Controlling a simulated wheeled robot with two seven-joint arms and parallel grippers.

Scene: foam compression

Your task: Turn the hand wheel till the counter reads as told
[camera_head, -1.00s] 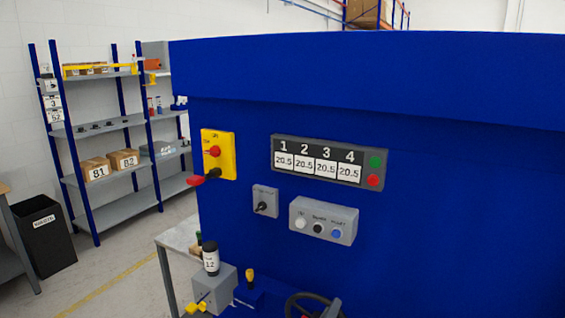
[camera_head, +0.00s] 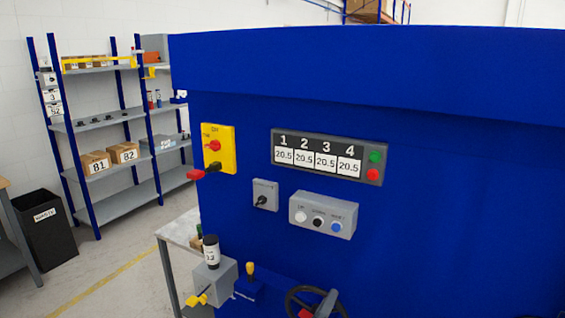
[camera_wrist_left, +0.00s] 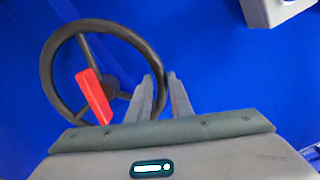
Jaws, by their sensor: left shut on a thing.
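The dark hand wheel (camera_head: 292,299) is at the bottom of the head view, on the front of the blue machine, partly cut off. My left gripper (camera_head: 328,300) is at the wheel's right side. In the left wrist view its fingers (camera_wrist_left: 163,80) are close together at the right of the rim, shut on it. The display panel (camera_head: 328,159) shows 20.5 under each of 1, 2, 3 and 4. My right gripper is not in view.
A yellow switch box (camera_head: 219,136), a grey knob box (camera_head: 265,195) and a three-button box (camera_head: 323,216) are on the blue machine face. A grey box (camera_head: 212,283) with a labelled black-capped cylinder (camera_head: 210,250) stands left of the wheel. Shelves (camera_head: 100,124) and a bin (camera_head: 46,232) are farther left.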

